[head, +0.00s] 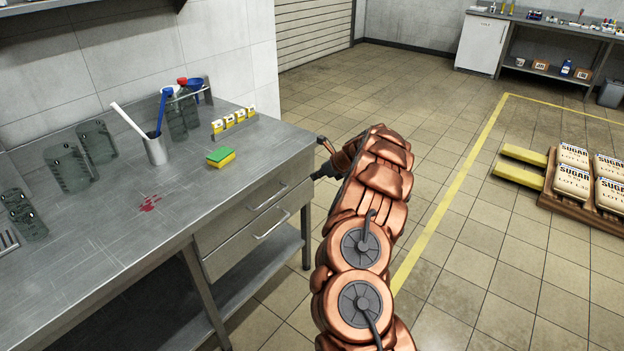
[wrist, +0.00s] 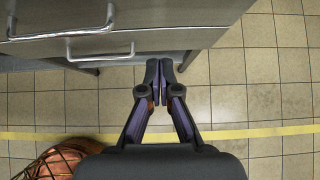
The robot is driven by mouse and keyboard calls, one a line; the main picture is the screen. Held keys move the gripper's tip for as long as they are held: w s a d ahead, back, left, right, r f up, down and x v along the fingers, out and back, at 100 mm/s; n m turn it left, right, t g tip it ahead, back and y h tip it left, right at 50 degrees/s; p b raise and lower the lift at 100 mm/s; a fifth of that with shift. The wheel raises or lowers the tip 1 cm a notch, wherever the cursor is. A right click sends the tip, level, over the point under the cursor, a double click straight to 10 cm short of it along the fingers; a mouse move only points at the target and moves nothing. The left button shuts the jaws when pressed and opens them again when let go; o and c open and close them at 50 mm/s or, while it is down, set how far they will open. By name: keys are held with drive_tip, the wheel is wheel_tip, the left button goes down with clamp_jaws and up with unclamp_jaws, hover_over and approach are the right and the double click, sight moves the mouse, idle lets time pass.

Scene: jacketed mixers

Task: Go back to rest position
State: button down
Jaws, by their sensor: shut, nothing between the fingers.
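My gripper (wrist: 159,72) is shut and empty in the wrist view. Its fingertips meet in front of the drawer side of the metal workbench, over the tiled floor. In the head view my copper arm reaches up to the bench's right end, and the gripper (head: 317,174) shows only as a small dark part beside the upper drawer, mostly hidden by the arm. The steel workbench (head: 100,262) stands on the left with two drawers, both looking closed. The upper drawer handle (head: 267,197) and lower drawer handle (head: 271,226) also show in the wrist view.
On the bench are a green and yellow sponge (head: 221,157), a red stain (head: 150,203), a metal cup (head: 156,150) with utensils and several dark clear containers (head: 70,170). Sugar sacks (head: 572,182) lie on a pallet at right. The tiled floor between is open, crossed by a yellow line (head: 450,199).

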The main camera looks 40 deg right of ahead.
drive_tip(key=shift+v, duration=1.65)
